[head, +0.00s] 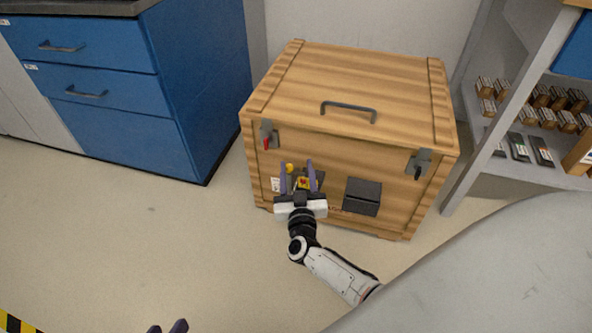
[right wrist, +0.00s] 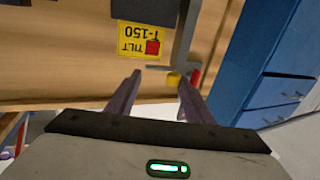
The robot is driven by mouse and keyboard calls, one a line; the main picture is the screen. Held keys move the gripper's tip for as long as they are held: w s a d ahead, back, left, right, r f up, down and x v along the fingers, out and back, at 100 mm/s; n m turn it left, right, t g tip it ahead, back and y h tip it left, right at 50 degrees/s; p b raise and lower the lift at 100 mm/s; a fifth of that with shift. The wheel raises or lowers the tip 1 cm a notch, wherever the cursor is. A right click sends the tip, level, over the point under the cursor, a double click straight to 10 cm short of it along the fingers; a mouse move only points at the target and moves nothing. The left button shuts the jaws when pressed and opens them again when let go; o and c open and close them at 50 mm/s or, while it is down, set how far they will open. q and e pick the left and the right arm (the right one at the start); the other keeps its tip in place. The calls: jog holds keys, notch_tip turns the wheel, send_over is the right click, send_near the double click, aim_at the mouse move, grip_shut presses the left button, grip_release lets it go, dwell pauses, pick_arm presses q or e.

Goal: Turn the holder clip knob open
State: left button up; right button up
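The wooden crate (head: 350,85) stands on the floor with its lid down. A small yellow knob (head: 290,168) is on its front, by a dark grey bracket. In the right wrist view the yellow knob (right wrist: 174,80) shows between my fingertips, nearer the right-hand finger; I cannot tell whether they touch. My right gripper (head: 298,172) is open in front of the crate and hides part of this area; its fingers also show in the right wrist view (right wrist: 160,82). My left gripper (head: 167,328) shows only two spread fingertips at the bottom edge.
A latch with a red lever (head: 266,143) is at the crate's front left, another latch (head: 418,163) at the right. A yellow tilt label (right wrist: 140,42) is on the front. A blue cabinet (head: 130,140) stands left, shelving (head: 515,100) right. Floor is clear front left.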

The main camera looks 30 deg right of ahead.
jog(key=shift+s+a, duration=0.15)
jog(key=shift+a, duration=0.05)
jog(key=shift+s+d+r+p, duration=0.2)
jog(key=shift+s+d, duration=0.15)
jog(key=shift+d, duration=0.25)
jog(key=shift+s+d+r+p, duration=0.2)
jog(key=shift+s+d, duration=0.1)
jog(key=shift+d, duration=0.3)
jog(key=o, duration=1.2)
jog(key=s+d, duration=0.2)
jog(key=d, duration=0.1)
jog(key=shift+f+p, duration=0.1)
jog(key=shift+p, duration=0.25)
jog(key=s+d, duration=0.1)
jog(key=s+d+p, duration=0.1)
jog(key=d, duration=0.1)
jog(key=shift+s+d, duration=0.4)
jog(key=shift+d, duration=0.05)
jog(key=c, duration=0.5)
jog(key=shift+s+d, duration=0.15)
jog(key=shift+d, duration=0.1)
jog(key=c, duration=0.7)
jog(key=shift+s+d, duration=0.1)
